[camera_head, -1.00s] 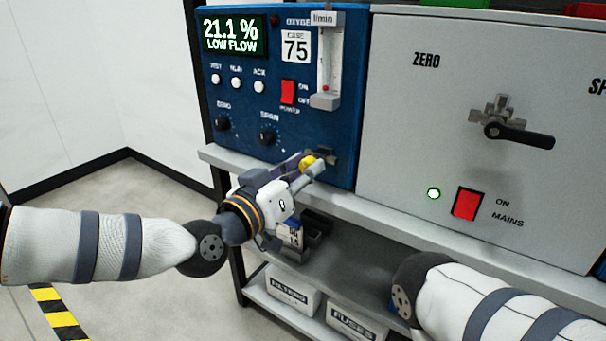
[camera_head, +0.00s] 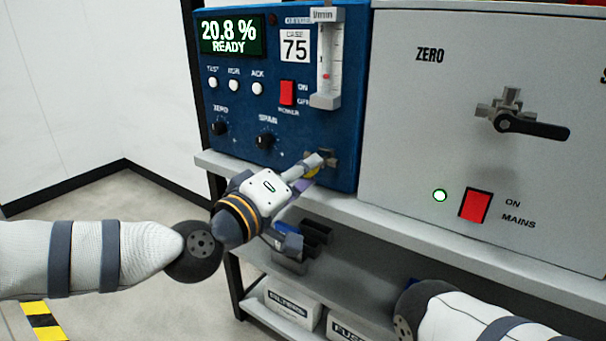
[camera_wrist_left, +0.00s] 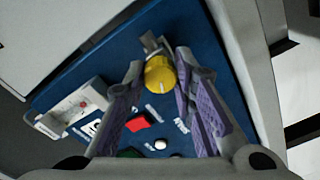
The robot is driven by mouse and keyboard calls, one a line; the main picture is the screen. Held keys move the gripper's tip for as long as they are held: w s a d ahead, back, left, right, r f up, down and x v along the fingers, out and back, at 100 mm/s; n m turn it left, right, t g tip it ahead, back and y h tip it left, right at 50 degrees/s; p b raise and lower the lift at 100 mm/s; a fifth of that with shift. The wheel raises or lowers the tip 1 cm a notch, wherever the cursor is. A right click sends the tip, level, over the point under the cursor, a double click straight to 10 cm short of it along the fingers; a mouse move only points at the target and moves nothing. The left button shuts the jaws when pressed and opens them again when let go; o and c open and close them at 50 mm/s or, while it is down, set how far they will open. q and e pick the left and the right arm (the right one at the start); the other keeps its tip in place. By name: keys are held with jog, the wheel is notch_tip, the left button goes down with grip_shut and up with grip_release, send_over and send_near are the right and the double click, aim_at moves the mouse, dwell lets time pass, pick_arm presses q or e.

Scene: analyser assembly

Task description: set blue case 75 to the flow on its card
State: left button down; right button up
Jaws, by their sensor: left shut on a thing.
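Blue case 75 (camera_head: 290,140) stands on the bench at the left; its display (camera_head: 231,35) reads 20.8 % READY. Its flow tube (camera_head: 328,60), marked l/min, has a small red float in the lower part. The yellow valve knob (camera_head: 311,173) is at the case's lower right, mostly hidden by my fingers. My left gripper (camera_head: 309,167) is shut on this knob; the wrist view shows the knob (camera_wrist_left: 159,74) between the fingertips. I see no card with a readable flow value. The right arm enters at the lower right, its gripper out of view.
A large grey cabinet (camera_head: 400,150) with a black ZERO lever (camera_head: 530,126) and red mains switch (camera_head: 474,205) stands to the right. White boxes (camera_head: 292,305) sit on the low shelf. Dark holders (camera_head: 316,233) lie under the bench.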

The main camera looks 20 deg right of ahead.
pick_arm(q)
jog(key=shift+f, duration=0.1)
dwell(0.5)
jog(key=c, duration=1.3)
grip_release()
jog(key=v, duration=1.2)
jog(key=shift+s, duration=0.1)
